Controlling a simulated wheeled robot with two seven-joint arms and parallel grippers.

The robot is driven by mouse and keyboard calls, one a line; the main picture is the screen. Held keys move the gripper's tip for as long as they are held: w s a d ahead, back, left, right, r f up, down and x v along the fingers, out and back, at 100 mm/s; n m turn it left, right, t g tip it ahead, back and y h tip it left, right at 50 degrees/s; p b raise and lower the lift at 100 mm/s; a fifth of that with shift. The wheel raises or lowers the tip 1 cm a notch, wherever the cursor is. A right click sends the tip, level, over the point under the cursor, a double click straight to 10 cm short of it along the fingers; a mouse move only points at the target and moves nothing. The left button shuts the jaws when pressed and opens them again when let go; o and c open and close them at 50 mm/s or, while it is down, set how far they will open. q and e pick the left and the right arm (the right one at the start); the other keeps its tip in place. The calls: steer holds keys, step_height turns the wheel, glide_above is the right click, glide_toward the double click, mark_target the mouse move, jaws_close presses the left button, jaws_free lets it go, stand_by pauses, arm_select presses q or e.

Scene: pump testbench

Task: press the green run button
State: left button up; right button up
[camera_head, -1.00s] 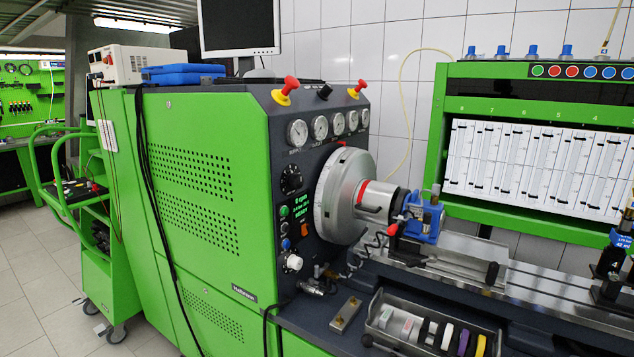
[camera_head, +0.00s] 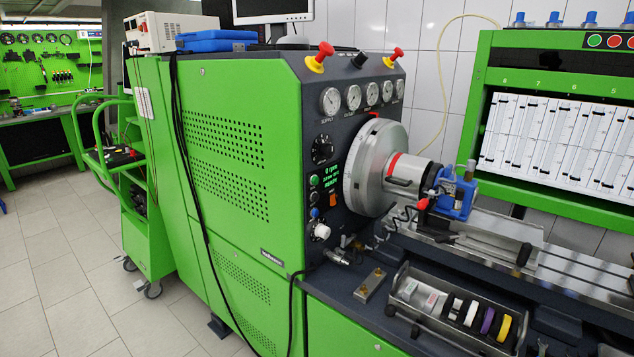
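A small round green button (camera_head: 313,181) sits at the top of a short column of controls on the dark front panel (camera_head: 340,135) of the green test bench. It is just left of a small screen with green text (camera_head: 331,174). A dark button (camera_head: 314,197) and a blue one (camera_head: 315,213) are below it, with a white knob (camera_head: 321,232) lower down. I cannot read labels beside the buttons. Neither of my grippers shows in the head view, and nothing covers the green button.
Red mushroom knobs (camera_head: 325,51) stand on top of the bench. The chuck (camera_head: 372,168) and blue pump (camera_head: 457,193) jut out right of the panel. A tray of parts (camera_head: 450,308) lies below. A green cart (camera_head: 140,200) stands left; tiled floor (camera_head: 65,275) there is clear.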

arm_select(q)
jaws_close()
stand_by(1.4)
